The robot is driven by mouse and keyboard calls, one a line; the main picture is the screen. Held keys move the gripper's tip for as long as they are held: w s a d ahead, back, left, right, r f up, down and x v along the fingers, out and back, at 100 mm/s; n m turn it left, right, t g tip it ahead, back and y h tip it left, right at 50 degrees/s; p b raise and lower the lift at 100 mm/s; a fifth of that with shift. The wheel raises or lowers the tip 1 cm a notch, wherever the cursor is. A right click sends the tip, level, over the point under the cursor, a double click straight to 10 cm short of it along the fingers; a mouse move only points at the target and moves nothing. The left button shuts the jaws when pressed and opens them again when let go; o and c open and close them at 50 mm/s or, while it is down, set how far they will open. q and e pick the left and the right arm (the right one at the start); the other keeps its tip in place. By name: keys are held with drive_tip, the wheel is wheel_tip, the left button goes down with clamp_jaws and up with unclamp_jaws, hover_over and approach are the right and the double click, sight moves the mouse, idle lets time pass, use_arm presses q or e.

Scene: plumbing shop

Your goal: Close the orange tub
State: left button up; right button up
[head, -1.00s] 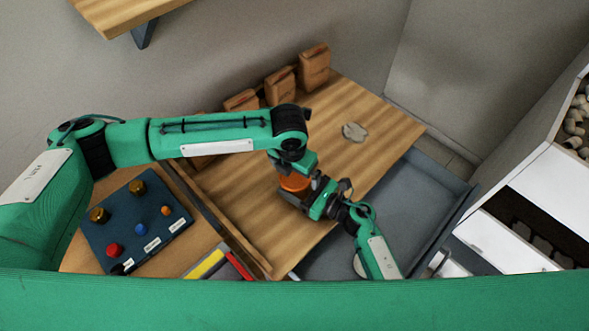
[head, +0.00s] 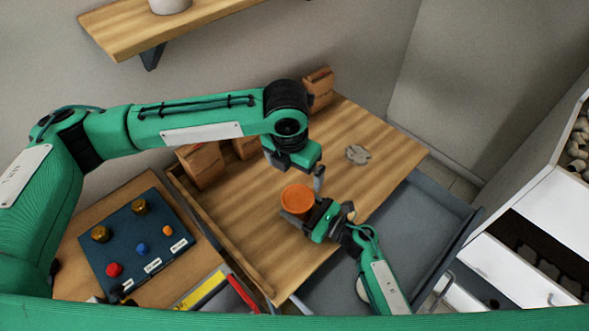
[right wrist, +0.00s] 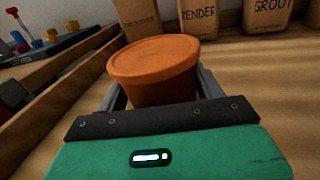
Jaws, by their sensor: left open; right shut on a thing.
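The orange tub (head: 296,200) stands upright on the wooden bench, and it also shows in the right wrist view (right wrist: 150,88). An orange lid (right wrist: 152,57) covers its top and looks level. My right gripper (head: 304,216) is shut around the tub's body from the lower right; its fingers show on both sides of the tub in the right wrist view. My left gripper (head: 294,180) is open and empty above and behind the tub. One of its fingers shows to the right of the tub; the other is hard to make out.
Several brown paper bags (head: 318,88) stand along the bench's back edge. A grey flat object (head: 357,154) lies on the bench at right. A dark panel with coloured knobs (head: 137,234) is at left. A shelf (head: 130,35) hangs above.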

drive_tip(key=o, duration=1.5)
drive_tip(key=shift+c, duration=0.2)
drive_tip(key=shift+s+d+f, duration=0.1)
drive_tip(key=shift+s+d, duration=0.1)
drive_tip(key=shift+d, duration=0.1)
drive_tip(key=b+v, duration=0.4)
drive_tip(key=v, duration=0.8)
drive_tip(key=shift+d+f, duration=0.1)
drive_tip(key=shift+d, duration=0.05)
drive_tip(key=shift+s+d, duration=0.25)
drive_tip(key=shift+d, duration=0.1)
